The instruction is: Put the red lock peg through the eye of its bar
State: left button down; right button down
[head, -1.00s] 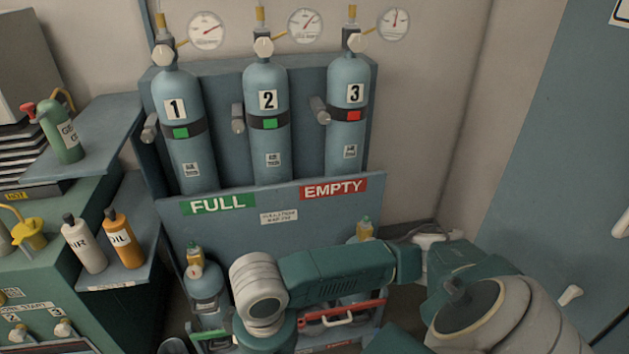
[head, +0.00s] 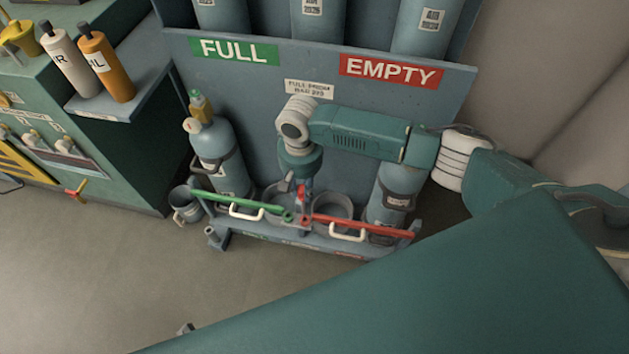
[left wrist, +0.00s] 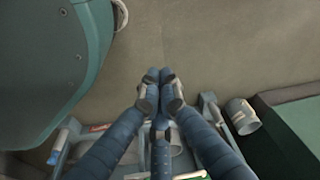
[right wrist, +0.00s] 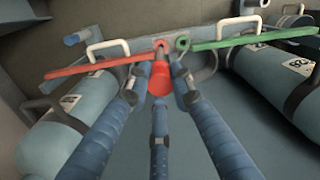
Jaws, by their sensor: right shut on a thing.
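My right gripper (head: 302,186) points down over the middle of the cylinder rack. It is shut on the red lock peg (right wrist: 160,80), which shows between its fingers in the right wrist view. The red bar (head: 365,228) lies across the right bay, with its eye (right wrist: 160,45) at the inner end. The peg's far end lines up with this eye; I cannot tell whether it is inside. The red bar also shows in the right wrist view (right wrist: 95,66). My left gripper (left wrist: 160,85) has its fingertips together, empty, in the left wrist view.
The green bar (head: 235,201) crosses the left bay, its eye (right wrist: 182,43) close beside the red one. Cylinders stand at the rack's left (head: 218,160) and right (head: 398,180). A bucket (head: 185,204) stands left of the rack.

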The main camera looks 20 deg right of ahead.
jog(key=shift+w+d+f, duration=0.25)
jog(key=shift+w+f, duration=0.15)
jog(key=shift+w, duration=0.05)
pick_arm(q)
jog(key=shift+w+d, duration=0.25)
pick_arm(e)
jog(key=shift+r, duration=0.1)
jog(key=shift+s+a, duration=0.1)
pick_arm(q)
jog(key=shift+s+a+f, duration=0.15)
jog(key=shift+s+f, duration=0.15)
jog(key=shift+f, duration=0.2)
